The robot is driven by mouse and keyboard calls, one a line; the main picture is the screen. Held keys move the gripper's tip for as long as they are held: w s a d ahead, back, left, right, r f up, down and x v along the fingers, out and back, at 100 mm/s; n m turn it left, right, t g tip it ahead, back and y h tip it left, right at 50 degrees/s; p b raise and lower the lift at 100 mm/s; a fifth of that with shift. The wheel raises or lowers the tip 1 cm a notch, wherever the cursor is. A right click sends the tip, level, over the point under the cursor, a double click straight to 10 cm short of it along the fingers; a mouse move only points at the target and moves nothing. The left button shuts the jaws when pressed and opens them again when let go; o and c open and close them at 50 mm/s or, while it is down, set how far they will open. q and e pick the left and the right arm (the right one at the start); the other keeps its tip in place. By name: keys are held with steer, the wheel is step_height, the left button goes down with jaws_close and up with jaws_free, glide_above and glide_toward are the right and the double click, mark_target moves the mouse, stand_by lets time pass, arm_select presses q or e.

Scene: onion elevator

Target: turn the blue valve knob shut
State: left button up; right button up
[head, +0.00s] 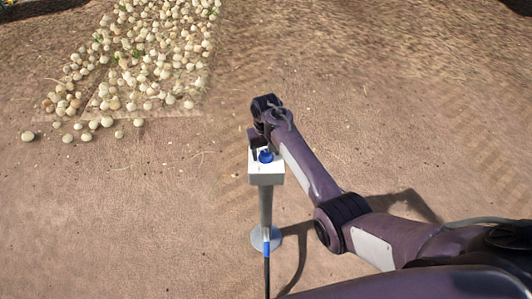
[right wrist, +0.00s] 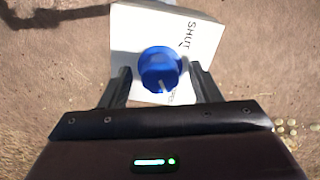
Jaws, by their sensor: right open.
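The blue valve knob (head: 265,156) sits on top of a white box (head: 267,177) on a grey post. In the right wrist view the knob (right wrist: 159,69) is round with a pale pointer mark, which points toward the bottom of the picture. The box top (right wrist: 205,40) there carries the word SHUT at the upper right and another label, partly hidden, near the lower edge. My right gripper (right wrist: 160,88) is open, with one finger on each side of the knob. I cannot tell whether the fingers touch it. In the head view my right gripper (head: 257,152) is at the box. My left gripper is not in view.
The post (head: 265,210) stands on a round base (head: 266,239) on bare brown soil, with a blue-banded hose or pipe (head: 266,262) in front. Many onions (head: 150,50) lie in a heap at the upper left. The ground left of the post is clear.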

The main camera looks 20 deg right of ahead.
steer(key=c, duration=1)
